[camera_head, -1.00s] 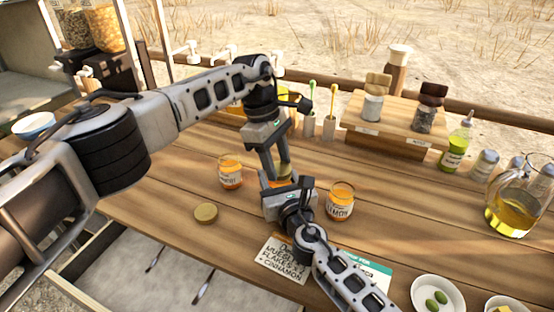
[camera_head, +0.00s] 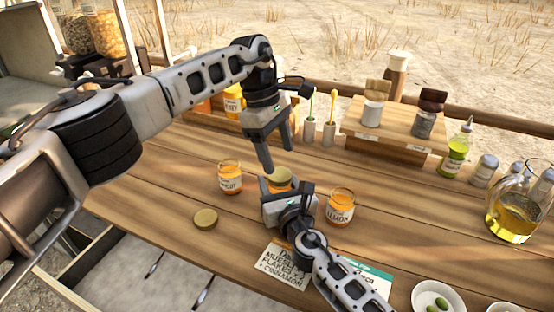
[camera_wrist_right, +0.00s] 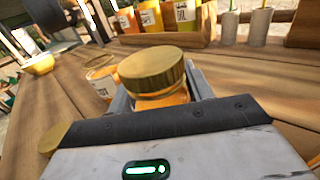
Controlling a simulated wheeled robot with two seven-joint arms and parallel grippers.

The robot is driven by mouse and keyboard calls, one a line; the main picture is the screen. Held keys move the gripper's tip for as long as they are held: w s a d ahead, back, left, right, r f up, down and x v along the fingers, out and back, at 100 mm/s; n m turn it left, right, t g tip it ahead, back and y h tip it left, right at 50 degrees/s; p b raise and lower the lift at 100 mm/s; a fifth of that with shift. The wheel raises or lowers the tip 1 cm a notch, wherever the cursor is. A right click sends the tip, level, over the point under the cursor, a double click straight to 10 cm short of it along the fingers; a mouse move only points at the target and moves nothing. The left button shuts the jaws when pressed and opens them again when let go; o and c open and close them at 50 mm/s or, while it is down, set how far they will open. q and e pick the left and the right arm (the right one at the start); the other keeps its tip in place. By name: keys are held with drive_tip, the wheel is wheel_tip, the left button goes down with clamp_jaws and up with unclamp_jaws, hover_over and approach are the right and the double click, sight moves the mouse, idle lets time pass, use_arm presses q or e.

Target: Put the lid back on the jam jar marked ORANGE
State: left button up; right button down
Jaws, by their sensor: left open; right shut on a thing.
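A jam jar (camera_wrist_right: 160,101) with orange contents stands between the fingers of my right gripper (camera_head: 279,196), which is shut on it. The jar's label is hidden. My left gripper (camera_head: 278,158) is open and empty, just above and behind the lid, apart from it. Two lidless jam jars stand on either side, one at left (camera_head: 230,178) and one at right (camera_head: 340,208); their labels are too small to read surely.
A loose gold lid (camera_head: 205,219) lies on the table front left. A printed card (camera_head: 285,266) lies in front of my right gripper. A wooden spice stand (camera_head: 392,128), oil jug (camera_head: 512,208) and olive bowl (camera_head: 438,298) stand at right. The left table is mostly clear.

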use_arm(q)
drive_tip(key=shift+r, duration=0.1)
drive_tip(key=shift+c, duration=0.4)
drive_tip(key=n, duration=0.3)
drive_tip(key=shift+s+d+r+n, duration=0.1)
drive_tip(key=shift+r+n, duration=0.05)
drive_tip(key=shift+n, duration=0.25)
drive_tip(key=n, duration=0.4)
drive_tip(key=shift+r+n+t+y, duration=0.2)
drive_tip(key=shift+n+t+y, duration=0.1)
drive_tip(key=shift+n+y, duration=0.1)
drive_tip(key=n, duration=0.7)
drive_tip(key=shift+d+r+y, duration=0.1)
drive_tip(key=shift+r+y, duration=0.2)
drive_tip(key=shift+r, duration=0.05)
drive_tip(key=n, duration=0.4)
drive_tip(key=shift+r+n, duration=0.2)
drive_tip(key=shift+n, duration=0.1)
drive_tip(key=n, duration=0.4)
drive_tip(key=shift+s+r+n+t+y, duration=0.1)
drive_tip(key=shift+r+n+t+y, duration=0.2)
drive_tip(key=shift+n+y, duration=0.1)
drive_tip(key=n, duration=0.4)
drive_tip(key=shift+d+r, duration=0.1)
drive_tip(key=shift+r, duration=0.05)
drive_tip(key=n, duration=0.3)
drive_tip(key=shift+r+n+y, duration=0.2)
drive_tip(key=shift+n+y, duration=0.1)
